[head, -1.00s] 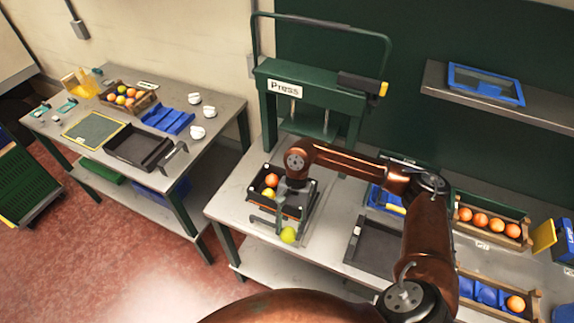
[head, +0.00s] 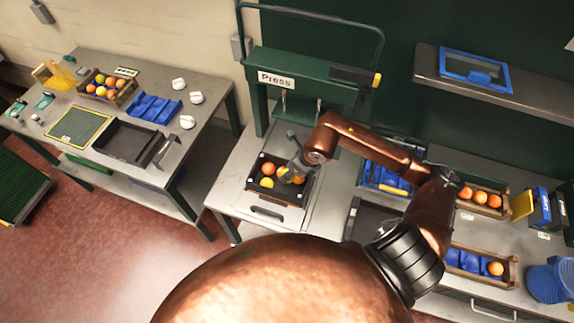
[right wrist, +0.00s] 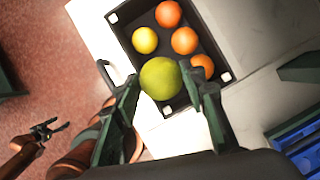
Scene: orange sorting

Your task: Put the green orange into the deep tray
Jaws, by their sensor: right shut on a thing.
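The green orange (right wrist: 161,78) is between the fingers of my right gripper (right wrist: 160,88) in the right wrist view. In the head view my right gripper (head: 290,168) is over the black tray (head: 263,198) at the press, with the green orange (head: 284,174) partly hidden by it. That tray (right wrist: 119,17) holds a yellow fruit (right wrist: 145,40) and several oranges (right wrist: 184,40). I cannot tell by sight how deep it is. My left gripper (right wrist: 48,129) shows small at the lower left of the right wrist view, fingers apart and empty.
The green press (head: 300,85) stands behind the tray. Another dark tray (head: 368,221) lies to the right, partly behind my arm. A black tray (head: 108,148) is on the left table. Crates with oranges (head: 482,262) stand at the right.

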